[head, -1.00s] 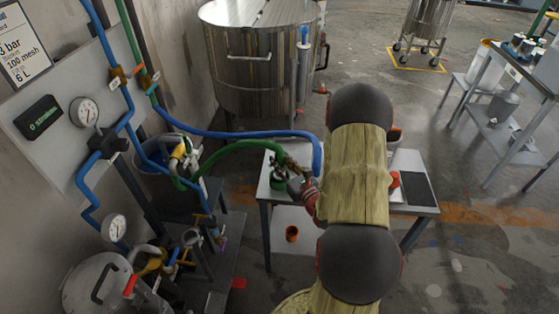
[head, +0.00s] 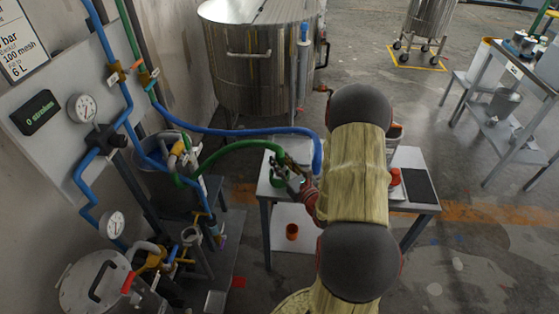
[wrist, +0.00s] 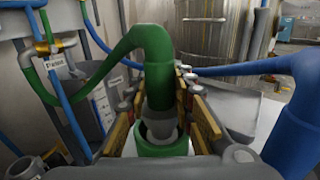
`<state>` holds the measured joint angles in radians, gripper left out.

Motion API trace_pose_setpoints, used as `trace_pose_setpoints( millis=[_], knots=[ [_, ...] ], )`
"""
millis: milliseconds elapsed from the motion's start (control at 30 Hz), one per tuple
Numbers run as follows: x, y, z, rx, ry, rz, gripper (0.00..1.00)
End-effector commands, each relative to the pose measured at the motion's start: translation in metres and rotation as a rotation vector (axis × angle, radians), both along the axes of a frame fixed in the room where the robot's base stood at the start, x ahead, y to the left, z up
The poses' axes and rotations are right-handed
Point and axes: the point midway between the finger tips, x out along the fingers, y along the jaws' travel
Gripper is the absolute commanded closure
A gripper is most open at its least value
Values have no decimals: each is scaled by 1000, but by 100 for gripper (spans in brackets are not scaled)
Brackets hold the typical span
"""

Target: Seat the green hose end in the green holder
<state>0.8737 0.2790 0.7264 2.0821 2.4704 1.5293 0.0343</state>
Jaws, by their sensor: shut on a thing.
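The green hose (head: 240,146) arches from the wall pipework to the small table. Its end (wrist: 159,88) points down, with a grey collar at the bottom, in the wrist view. My gripper (wrist: 160,102) is shut on the hose end, with a tan-padded finger on each side. The green holder (wrist: 162,147), a round green cup with a pale inside, is directly below the collar. The collar overlaps its opening; I cannot tell whether it is inside or just above. In the head view my gripper (head: 291,172) is over the green holder (head: 283,183), partly hiding it.
A blue hose (head: 230,133) loops behind the green one and down close to the right of my gripper. The small table (head: 262,190) also carries a dark pad (head: 419,187) on the right. A steel tank (head: 255,70) stands behind.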

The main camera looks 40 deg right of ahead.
Motion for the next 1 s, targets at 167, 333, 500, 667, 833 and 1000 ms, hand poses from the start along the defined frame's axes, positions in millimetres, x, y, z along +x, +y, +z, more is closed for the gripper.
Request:
trace_pose_setpoints(
  millis=[167,333,500,667,833,1000],
  knots=[
    [0,0,-4,-2,-3,0,100],
    [0,0,-8,-2,-3,0,100],
    [0,0,-10,-2,-3,0,100],
    [0,0,-9,-2,-3,0,100],
    [0,0,-10,-1,-2,0,68],
    [0,0,-10,0,-1,0,58]
  ],
)
